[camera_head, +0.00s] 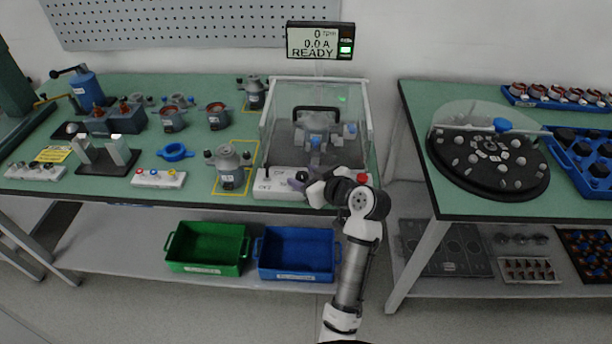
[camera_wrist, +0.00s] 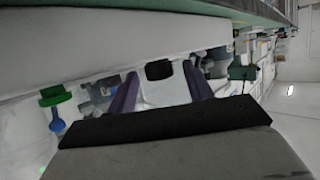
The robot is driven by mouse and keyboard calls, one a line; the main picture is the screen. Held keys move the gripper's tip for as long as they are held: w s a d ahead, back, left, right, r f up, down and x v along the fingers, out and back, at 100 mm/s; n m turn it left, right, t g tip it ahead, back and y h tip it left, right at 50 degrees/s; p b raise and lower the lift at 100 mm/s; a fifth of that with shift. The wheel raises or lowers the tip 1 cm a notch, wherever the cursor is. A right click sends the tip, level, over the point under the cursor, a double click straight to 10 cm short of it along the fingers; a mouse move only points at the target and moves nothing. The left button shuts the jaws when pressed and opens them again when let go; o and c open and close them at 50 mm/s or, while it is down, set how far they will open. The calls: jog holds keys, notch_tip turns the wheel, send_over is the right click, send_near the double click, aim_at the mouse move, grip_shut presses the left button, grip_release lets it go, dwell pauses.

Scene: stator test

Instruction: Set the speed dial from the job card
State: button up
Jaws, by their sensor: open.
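The test station has a white base with a front panel (camera_head: 275,187) under a clear cover (camera_head: 318,120); a motor unit (camera_head: 318,130) sits inside. The display (camera_head: 320,41) above reads 0 rpm, 0.0 A, READY. My gripper (camera_head: 298,183) is at the front panel, hiding part of it. In the wrist view its two purple fingers (camera_wrist: 160,72) are apart, on either side of a white piece with a dark rounded face (camera_wrist: 159,69). This may be the speed dial; I cannot tell whether the fingers touch it. A yellow card (camera_head: 55,154) lies at the left; its print is unreadable.
A red button (camera_head: 363,179) is at the panel's right end, close to my wrist. A motor (camera_head: 229,164) stands left of the station. Green (camera_head: 207,246) and blue (camera_head: 297,253) bins are on the shelf below. A gap separates the right table (camera_head: 420,120).

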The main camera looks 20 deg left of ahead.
jog(key=shift+c, duration=0.4)
jog(key=c, duration=0.9)
jog(key=shift+s+m, duration=0.1)
jog(key=shift+m, duration=0.2)
jog(key=m+t+h, duration=0.1)
jog(key=m+t+h+p, duration=0.1)
jog(key=t, duration=0.1)
jog(key=shift+s+a+m, duration=0.2)
jog(key=shift+m, duration=0.1)
jog(key=m+t+h, duration=0.1)
jog(key=m+t+h+p, duration=0.1)
jog(key=m+h, duration=0.1)
jog(key=m+h+p, duration=0.1)
jog(key=shift+s+a+r+m+t+h, duration=0.1)
jog(key=shift+s+a+m+t+h, duration=0.05)
jog(key=shift+a+m+t+h, duration=0.2)
jog(key=m+h, duration=0.2)
jog(key=m+t+h, duration=0.1)
jog(key=h, duration=0.1)
jog(key=shift+a, duration=0.25)
jog(key=shift+a+m+h+b, duration=0.1)
jog(key=shift+m+h+b, duration=0.55)
jog(key=shift+m+h, duration=0.95)
